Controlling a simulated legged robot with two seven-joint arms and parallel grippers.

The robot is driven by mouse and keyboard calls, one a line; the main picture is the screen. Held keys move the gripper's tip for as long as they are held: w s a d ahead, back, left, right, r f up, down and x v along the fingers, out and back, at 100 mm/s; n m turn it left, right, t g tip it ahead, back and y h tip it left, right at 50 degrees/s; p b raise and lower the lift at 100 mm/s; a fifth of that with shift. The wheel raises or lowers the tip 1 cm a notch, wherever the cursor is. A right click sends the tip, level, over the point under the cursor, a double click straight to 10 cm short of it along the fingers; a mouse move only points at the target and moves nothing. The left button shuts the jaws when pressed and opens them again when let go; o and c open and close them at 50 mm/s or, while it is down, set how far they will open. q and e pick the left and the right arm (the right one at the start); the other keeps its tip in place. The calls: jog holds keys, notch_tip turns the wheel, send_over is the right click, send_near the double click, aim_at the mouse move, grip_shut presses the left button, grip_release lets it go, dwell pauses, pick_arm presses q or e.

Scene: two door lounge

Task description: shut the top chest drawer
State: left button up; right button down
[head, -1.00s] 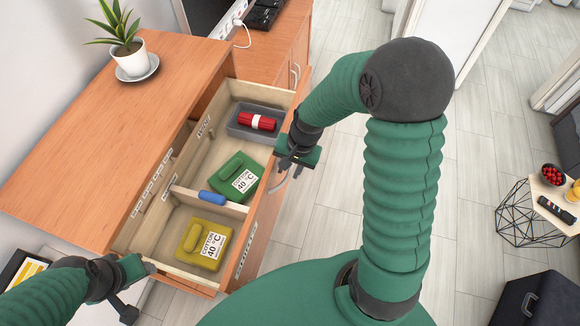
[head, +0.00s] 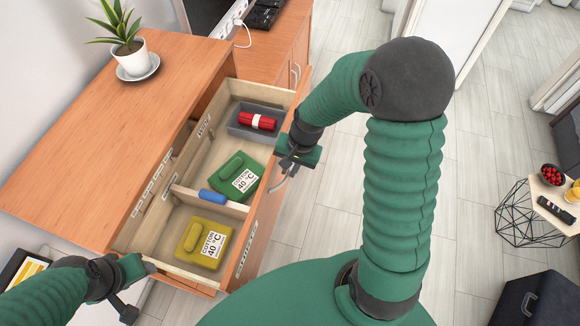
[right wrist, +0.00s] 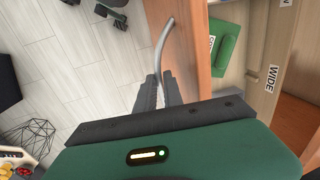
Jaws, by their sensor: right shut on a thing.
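The top chest drawer (head: 262,205) stands pulled out from the wooden chest (head: 90,150), its inside open to view.
A potted plant (head: 126,50) on a saucer stands on the chest top. A wire-frame table (head: 535,210) with a bowl of red fruit (head: 552,174) is at the right. A dark box (head: 540,300) is at the lower right. The floor before the drawer is clear.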

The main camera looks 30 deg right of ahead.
jog(key=shift+w+r, duration=0.15)
jog(key=shift+w, duration=0.1)
dwell(0.5)
